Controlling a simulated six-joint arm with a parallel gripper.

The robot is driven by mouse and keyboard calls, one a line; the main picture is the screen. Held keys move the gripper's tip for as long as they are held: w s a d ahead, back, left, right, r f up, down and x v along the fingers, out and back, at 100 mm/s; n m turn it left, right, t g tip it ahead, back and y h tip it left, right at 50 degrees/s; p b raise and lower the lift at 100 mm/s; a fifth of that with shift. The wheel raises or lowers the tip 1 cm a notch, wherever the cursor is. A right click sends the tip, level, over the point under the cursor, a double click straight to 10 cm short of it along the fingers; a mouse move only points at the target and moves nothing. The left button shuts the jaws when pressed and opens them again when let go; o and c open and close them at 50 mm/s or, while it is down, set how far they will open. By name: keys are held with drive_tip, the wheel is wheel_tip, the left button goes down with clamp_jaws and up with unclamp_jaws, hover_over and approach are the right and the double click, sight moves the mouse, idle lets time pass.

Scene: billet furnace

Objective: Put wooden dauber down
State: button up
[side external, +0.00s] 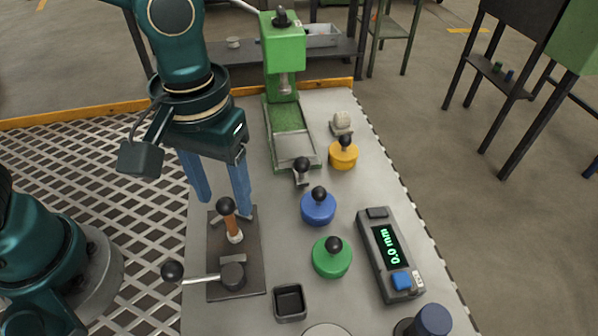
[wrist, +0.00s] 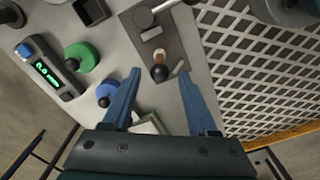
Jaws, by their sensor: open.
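The wooden dauber (side external: 231,224) has a brown wooden handle, a black ball on top and a pale lower end. It stands roughly upright on a dark metal plate (side external: 222,283), between small grey blocks. My gripper (side external: 225,206) is open, its two blue fingers pointing down just behind and above the dauber. In the wrist view, the dauber's black ball (wrist: 159,73) shows between the spread fingertips, with a gap on both sides. Neither finger appears to touch it. The dauber's lower end is partly hidden there.
A clamp lever (side external: 196,279) with a black knob sits at the plate's front. Blue (side external: 318,208), green (side external: 332,257) and yellow (side external: 343,155) knobbed pots, a gauge display (side external: 390,255), a small square cup (side external: 290,302) and a green press (side external: 284,60) share the grey bench.

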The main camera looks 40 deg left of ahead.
sight(228, 217)
drive_tip(key=shift+s+f, duration=0.1)
drive_tip(key=shift+f, duration=2.5)
clamp_jaws()
